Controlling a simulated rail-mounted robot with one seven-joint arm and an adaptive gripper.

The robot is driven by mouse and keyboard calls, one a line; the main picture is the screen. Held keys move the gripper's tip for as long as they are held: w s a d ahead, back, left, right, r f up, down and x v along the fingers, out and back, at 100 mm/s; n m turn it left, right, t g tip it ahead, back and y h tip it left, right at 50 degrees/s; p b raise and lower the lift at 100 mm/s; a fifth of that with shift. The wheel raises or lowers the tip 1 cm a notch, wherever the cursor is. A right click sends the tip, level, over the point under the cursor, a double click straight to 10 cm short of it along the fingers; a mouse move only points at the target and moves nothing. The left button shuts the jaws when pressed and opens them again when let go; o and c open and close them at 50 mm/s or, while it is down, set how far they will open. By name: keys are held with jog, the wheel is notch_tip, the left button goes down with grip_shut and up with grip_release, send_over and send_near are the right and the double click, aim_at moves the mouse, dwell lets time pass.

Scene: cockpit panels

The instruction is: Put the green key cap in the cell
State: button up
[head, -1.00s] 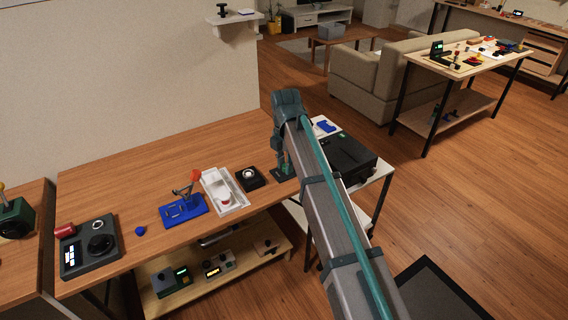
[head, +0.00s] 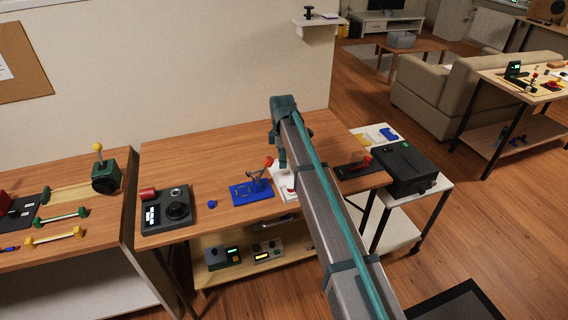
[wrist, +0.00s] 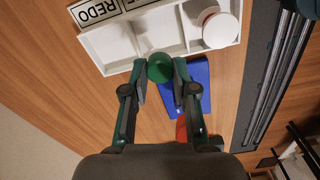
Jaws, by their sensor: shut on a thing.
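My gripper (wrist: 160,72) is shut on the green key cap (wrist: 159,67), a round green piece between the fingertips. In the wrist view the cap overlaps the near rim of a white tray (wrist: 118,66) divided into cells; its height above the tray is hard to tell. The left and middle cells look empty. In the head view my gripper (head: 283,165) is over the tray (head: 279,187), which my arm partly hides. The key cap cannot be made out there.
A blue board (head: 251,192) with a red-knobbed lever (head: 268,162) stands just left of the tray. A blue ball (head: 212,204) and a dark control panel (head: 166,210) are farther left. Labels (wrist: 97,13), one reading REDO, lie beyond the tray. A black box (head: 403,166) stands at right.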

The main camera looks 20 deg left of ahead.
jog(key=shift+m, duration=0.4)
jog(key=shift+w+d+f, duration=0.1)
jog(key=shift+w+d, duration=0.05)
jog(key=shift+d, duration=0.05)
jog(key=b, duration=0.3)
send_over(283, 180)
jog(key=shift+f, duration=3.2)
jog(key=shift+f, duration=0.2)
jog(key=shift+p, duration=0.45)
jog(key=o, duration=0.9)
jog(key=shift+w, duration=0.1)
jog(key=shift+c, duration=0.2)
jog(key=shift+o, duration=0.5)
